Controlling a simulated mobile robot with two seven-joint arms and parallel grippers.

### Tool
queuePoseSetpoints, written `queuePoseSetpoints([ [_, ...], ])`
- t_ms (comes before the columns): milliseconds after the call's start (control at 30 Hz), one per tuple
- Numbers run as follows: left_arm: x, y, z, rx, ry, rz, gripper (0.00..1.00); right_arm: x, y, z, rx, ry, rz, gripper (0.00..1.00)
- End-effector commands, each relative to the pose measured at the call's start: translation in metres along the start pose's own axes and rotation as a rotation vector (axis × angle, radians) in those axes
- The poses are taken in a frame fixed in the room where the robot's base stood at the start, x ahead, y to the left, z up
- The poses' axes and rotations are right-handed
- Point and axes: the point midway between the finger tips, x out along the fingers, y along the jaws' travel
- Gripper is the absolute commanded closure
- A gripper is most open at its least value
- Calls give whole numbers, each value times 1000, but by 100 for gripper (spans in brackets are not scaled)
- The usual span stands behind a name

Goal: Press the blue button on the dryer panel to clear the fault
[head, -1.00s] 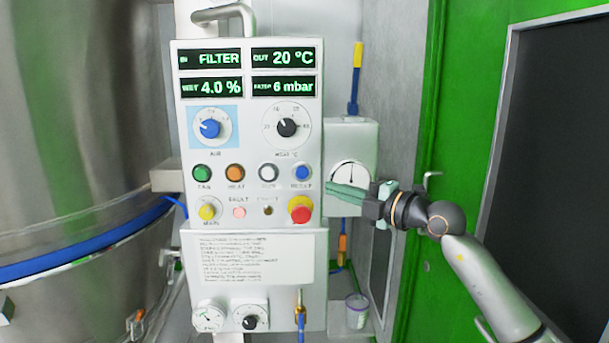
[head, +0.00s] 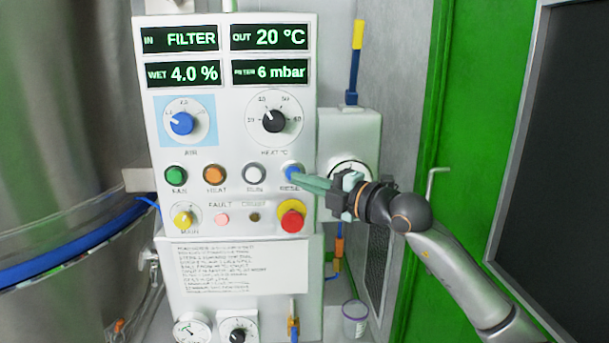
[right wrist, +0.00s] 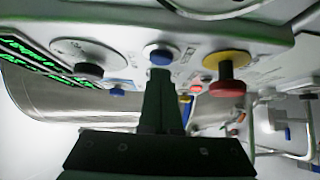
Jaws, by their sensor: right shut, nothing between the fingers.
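The white dryer panel (head: 226,128) faces me with four green-lit displays. The blue button (head: 292,168) sits at the right end of the upper button row, above the printed word RESET. The pink FAULT lamp (head: 222,219) is in the row below. My right gripper (head: 294,176) is shut and empty, its green fingertips overlapping the lower part of the blue button. In the right wrist view the blue button (right wrist: 161,53) lies directly beyond the closed fingertips (right wrist: 160,74). I cannot tell whether they touch or whether the button is pushed in. My left gripper is not in view.
A red mushroom button (head: 291,220) on a yellow base sits just below the blue button. A white button (head: 255,173) is to its left. A gauge box (head: 349,140) stands right of the panel behind my gripper. A steel vessel (head: 60,120) stands left.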

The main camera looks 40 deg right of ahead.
Motion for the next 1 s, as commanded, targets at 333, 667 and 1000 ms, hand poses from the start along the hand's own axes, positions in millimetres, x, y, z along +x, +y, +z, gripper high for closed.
queuePoseSetpoints([
  [333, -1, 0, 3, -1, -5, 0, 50, -1, 0, -4, 0, -2, 0, 100],
  [667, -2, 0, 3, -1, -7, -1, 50, 1, 1, -2, 3, -3, 1, 100],
  [1000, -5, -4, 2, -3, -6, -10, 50, 13, 2, 13, -2, -10, 5, 100],
])
